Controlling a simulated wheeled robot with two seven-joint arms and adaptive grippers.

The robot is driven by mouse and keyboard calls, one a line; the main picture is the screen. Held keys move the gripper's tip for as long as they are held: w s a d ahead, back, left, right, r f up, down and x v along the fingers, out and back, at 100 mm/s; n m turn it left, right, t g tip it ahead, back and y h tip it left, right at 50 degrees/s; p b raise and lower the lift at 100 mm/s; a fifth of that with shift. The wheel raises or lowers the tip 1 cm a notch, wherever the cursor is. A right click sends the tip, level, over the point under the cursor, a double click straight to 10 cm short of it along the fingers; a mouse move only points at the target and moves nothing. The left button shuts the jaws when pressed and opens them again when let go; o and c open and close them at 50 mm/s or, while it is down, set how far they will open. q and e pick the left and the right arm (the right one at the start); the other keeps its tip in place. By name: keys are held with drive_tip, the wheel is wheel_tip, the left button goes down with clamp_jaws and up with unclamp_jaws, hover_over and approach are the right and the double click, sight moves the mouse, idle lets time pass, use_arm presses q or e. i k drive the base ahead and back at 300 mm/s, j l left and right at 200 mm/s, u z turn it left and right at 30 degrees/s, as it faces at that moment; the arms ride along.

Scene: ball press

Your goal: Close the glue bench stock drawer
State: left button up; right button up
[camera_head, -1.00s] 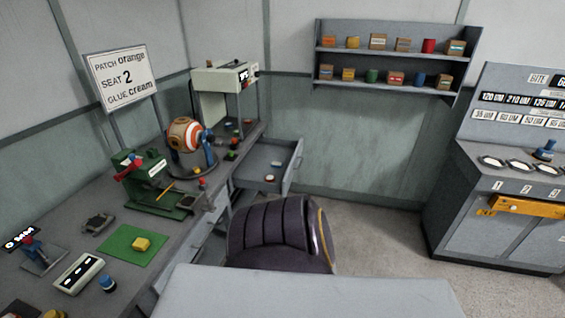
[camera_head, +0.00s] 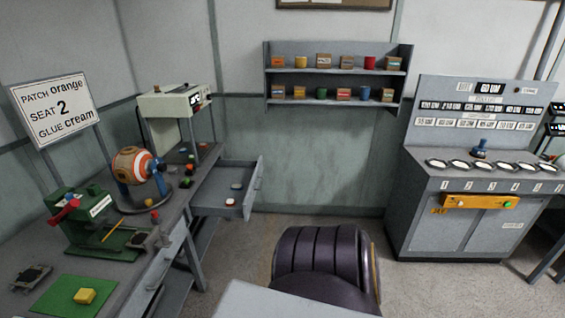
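The glue bench stock drawer (camera_head: 209,207) is a grey open tray that sticks out to the right from the far end of the left bench. Its front panel (camera_head: 254,188) stands well away from the bench. A red and white round item (camera_head: 231,202) and a bluish-grey one (camera_head: 237,186) lie inside it. Neither of my grippers is in view, so I cannot see whether they are open or shut.
The bench (camera_head: 120,262) on the left carries a green press (camera_head: 85,222), a striped ball (camera_head: 132,165) and a cream machine (camera_head: 174,102). A dark purple padded seat-like shape (camera_head: 320,262) stands in front. A grey console (camera_head: 470,235) is at the right. Floor (camera_head: 230,260) shows between bench and seat.

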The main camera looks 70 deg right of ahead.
sight(210, 199)
drive_tip(key=z, duration=0.4)
drive_tip(key=l+z, duration=0.1)
drive_tip(key=z, duration=0.35)
drive_tip(key=l+z, duration=0.1)
drive_tip(key=z, duration=0.3)
drive_tip(key=l+z, duration=0.1)
drive_tip(key=z, duration=0.75)
drive_tip(key=k+l, duration=0.05)
drive_tip(key=l, duration=0.05)
